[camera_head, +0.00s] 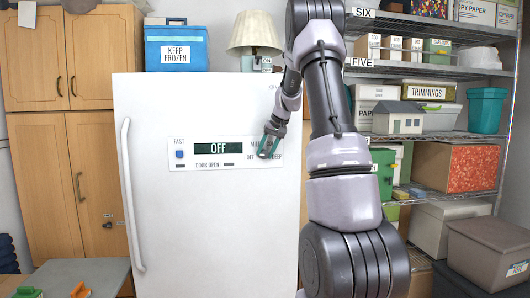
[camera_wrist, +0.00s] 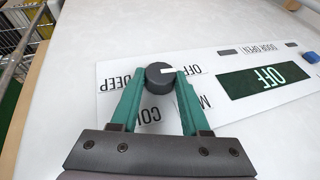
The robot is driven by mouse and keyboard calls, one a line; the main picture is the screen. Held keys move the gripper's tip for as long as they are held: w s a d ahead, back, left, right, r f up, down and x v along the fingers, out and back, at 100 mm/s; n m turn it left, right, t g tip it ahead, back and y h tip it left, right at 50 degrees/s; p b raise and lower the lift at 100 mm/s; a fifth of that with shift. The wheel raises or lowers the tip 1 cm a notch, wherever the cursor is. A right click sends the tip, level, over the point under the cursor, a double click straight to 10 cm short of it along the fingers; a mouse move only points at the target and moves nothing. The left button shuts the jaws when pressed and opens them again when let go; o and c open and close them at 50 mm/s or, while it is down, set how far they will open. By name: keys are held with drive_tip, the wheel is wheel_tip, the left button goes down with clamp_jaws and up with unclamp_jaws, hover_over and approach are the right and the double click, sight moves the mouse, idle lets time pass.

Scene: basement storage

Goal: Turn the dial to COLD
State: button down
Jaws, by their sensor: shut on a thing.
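A white upright freezer (camera_head: 210,220) carries a control panel (camera_head: 188,160) with a display (camera_head: 211,149) reading OFF. The same display (camera_wrist: 263,82) shows upside down in the wrist view. The round black dial (camera_wrist: 157,82) sits at one end of the panel, its white mark pointing toward the OFF label. DEEP and part of COLD show near it, with COLD partly covered by a finger. My gripper (camera_head: 268,145) is at the panel; its green fingers (camera_wrist: 160,86) are shut on opposite sides of the dial. In the head view they mostly hide the dial.
A blue KEEP FROZEN cooler (camera_head: 176,50) and a lamp (camera_head: 255,35) stand on the freezer. Its handle (camera_head: 130,190) runs down the left edge. Wooden cabinets (camera_head: 72,150) are at left. Wire shelves (camera_head: 440,135) with boxes and bins are at right. A blue switch (camera_head: 180,154) is at the panel's left.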

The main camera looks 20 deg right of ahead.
drive_tip(key=y, duration=0.1)
drive_tip(key=t+y, duration=0.1)
drive_tip(key=y, duration=0.1)
drive_tip(key=d+m+t+y, duration=0.1)
drive_tip(key=shift+s+f+y, duration=0.15)
drive_tip(key=shift+f+y, duration=0.15)
drive_tip(key=shift+y, duration=0.1)
wheel_tip(320, 180, down, 2)
drive_tip(key=m+t+y, duration=0.2)
drive_tip(key=t+y, duration=0.1)
drive_tip(key=y, duration=0.2)
drive_tip(key=m+t+y, duration=0.3)
drive_tip(key=t+y, duration=0.1)
drive_tip(key=y, duration=0.1)
drive_tip(key=shift+d, duration=0.1)
drive_tip(key=shift+a+f+m+t+y, duration=0.15)
drive_tip(key=shift+m+t+y, duration=0.1)
drive_tip(key=shift+m+t, duration=1)
drive_tip(key=shift+a+f+m+t+y, duration=0.1)
drive_tip(key=shift+m+t+y, duration=0.15)
drive_tip(key=shift+m+t, duration=0.95)
drive_tip(key=shift+t, duration=0.55)
drive_tip(key=shift+c, duration=1.9)
unclamp_jaws()
